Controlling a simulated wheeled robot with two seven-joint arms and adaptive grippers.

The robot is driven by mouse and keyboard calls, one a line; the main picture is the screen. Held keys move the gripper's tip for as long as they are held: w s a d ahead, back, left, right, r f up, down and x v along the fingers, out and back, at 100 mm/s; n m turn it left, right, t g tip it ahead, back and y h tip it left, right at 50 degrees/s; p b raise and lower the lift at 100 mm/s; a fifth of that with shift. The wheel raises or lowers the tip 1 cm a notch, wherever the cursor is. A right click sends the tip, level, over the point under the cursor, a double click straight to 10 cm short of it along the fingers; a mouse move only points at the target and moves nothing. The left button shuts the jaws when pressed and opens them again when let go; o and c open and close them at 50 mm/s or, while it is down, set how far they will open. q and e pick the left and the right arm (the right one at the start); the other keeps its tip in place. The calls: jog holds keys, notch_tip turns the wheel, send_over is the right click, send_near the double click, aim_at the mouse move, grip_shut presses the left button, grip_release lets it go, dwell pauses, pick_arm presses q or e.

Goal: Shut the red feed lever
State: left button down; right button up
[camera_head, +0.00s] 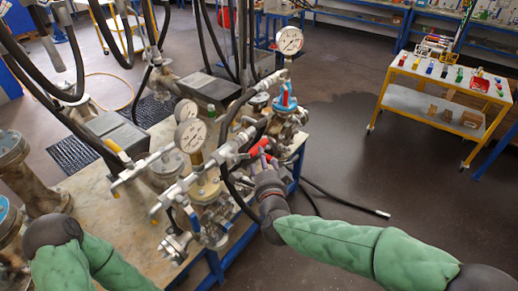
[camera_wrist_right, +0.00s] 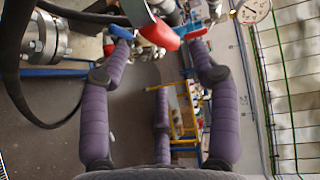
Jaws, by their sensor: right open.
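The red feed lever (camera_head: 258,147) is on the piping of the vessel group in the head view. A red lever end also shows in the right wrist view (camera_wrist_right: 165,32), at the top between the fingertips. My right gripper (camera_head: 266,163) is close below the lever in the head view. In the wrist view its two fingers (camera_wrist_right: 158,45) are spread apart with a gap between them, and no grip on the lever shows. Whether a finger touches the lever cannot be told. My left arm shows at the lower left, but its gripper is out of view.
Pressure gauges (camera_head: 289,40), a blue-topped valve (camera_head: 285,97) and black hoses crowd around the lever. The vessels stand on a bench (camera_head: 85,200). A yellow trolley (camera_head: 440,95) with small items stands at the right. The floor between is mostly clear, with a hose end (camera_head: 382,214).

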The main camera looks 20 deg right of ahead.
jog(key=w, duration=0.5)
jog(key=w+d+f+b, duration=0.1)
jog(key=w, duration=0.1)
jog(key=shift+w+f, duration=0.1)
jog(key=shift+w, duration=0.25)
grip_shut()
